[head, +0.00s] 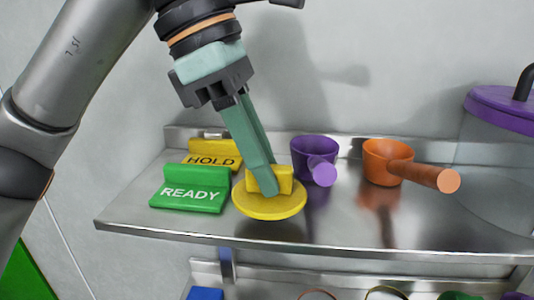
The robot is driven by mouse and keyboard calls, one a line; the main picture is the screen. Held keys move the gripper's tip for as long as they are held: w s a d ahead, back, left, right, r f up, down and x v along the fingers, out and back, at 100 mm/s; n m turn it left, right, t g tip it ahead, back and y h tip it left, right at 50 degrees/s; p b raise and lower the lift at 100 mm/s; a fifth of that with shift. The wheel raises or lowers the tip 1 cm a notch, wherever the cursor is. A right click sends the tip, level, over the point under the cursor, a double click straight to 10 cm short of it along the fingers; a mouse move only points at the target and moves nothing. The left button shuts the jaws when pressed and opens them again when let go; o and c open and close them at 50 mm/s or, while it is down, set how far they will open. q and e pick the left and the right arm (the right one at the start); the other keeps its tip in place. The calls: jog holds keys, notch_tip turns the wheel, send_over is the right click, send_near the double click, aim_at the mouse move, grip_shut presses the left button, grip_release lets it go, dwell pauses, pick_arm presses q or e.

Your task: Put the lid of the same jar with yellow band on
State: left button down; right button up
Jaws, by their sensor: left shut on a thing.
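A round yellow lid (270,209) with a yellow block-shaped grip (283,181) is at the front of the steel shelf, right of the green sign. My left gripper (264,183) comes down from above, with its pale green fingers shut on the lid's block grip. The lid is about level; I cannot tell whether it rests on the shelf or hangs just above it. No jar with a yellow band can be made out. My right gripper is not in view.
The steel shelf (345,229) holds a green READY sign (190,190), a yellow HOLD sign (211,153), a purple scoop (314,153) and an orange scoop (388,162). A large purple lid (500,107) is at right. Coloured items, including a blue one (205,294), show partly below.

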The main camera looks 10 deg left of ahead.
pick_arm(q)
jog(key=w, duration=0.1)
jog(key=w+f, duration=0.1)
jog(key=shift+w+f, duration=0.15)
jog(key=shift+w, duration=0.25)
jog(key=shift+s, duration=0.1)
jog(key=shift+f, duration=0.15)
jog(key=shift+f, duration=0.15)
jog(key=c, duration=0.8)
grip_release()
